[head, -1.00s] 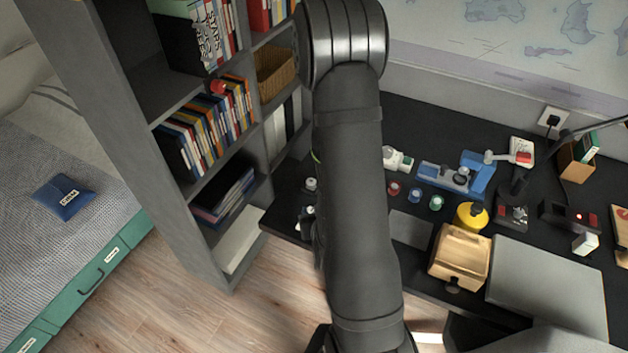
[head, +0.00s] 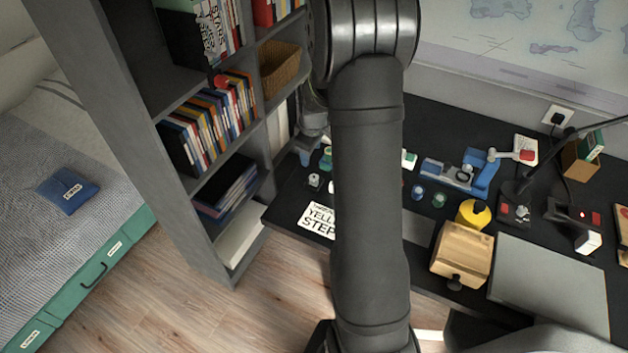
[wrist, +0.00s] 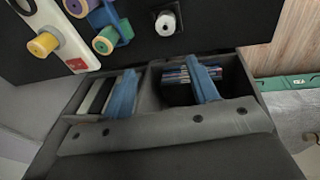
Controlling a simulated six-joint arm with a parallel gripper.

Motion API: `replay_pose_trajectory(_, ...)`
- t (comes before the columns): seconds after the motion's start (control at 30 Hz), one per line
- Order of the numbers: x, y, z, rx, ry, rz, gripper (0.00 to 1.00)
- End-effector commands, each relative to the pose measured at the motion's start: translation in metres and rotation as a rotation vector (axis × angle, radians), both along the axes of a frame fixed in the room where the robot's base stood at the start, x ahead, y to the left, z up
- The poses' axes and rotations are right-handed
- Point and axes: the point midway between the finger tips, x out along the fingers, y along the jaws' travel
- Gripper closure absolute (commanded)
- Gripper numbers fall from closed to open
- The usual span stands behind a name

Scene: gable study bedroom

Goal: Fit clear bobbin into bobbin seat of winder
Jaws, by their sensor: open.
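The blue and grey winder (head: 462,174) stands on the black desk, right of my arm in the head view. A grey round part on it may be the bobbin seat; the seat is too small to make out. A small whitish spool (head: 314,181) with a dark centre stands at the desk's left end; it also shows in the wrist view (wrist: 165,24). It may be the clear bobbin, but I cannot tell surely. My gripper (head: 308,151) is open and empty, apart from this spool, by the bookshelf. Its two blue fingers (wrist: 163,66) frame the shelf in the wrist view.
The bookshelf (head: 221,258) stands close left of my gripper.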

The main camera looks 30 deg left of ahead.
Motion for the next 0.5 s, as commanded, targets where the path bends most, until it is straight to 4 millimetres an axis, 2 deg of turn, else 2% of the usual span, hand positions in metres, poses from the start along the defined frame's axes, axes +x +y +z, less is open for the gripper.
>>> replay_pose_trajectory(0.03, 0.004, 0.002, 0.014, -0.024, 0.019, 0.037, 0.46)
replay_pose_trajectory(0.1, 0.006, 0.002, 0.031, -0.062, 0.055, 0.091, 0.46)
replay_pose_trajectory(0.3, 0.005, -0.001, 0.064, -0.127, 0.128, 0.190, 0.46)
replay_pose_trajectory(0.4, 0.004, -0.002, 0.068, -0.139, 0.145, 0.210, 0.46)
replay_pose_trajectory(0.5, 0.004, -0.002, 0.058, -0.143, 0.151, 0.214, 0.46)
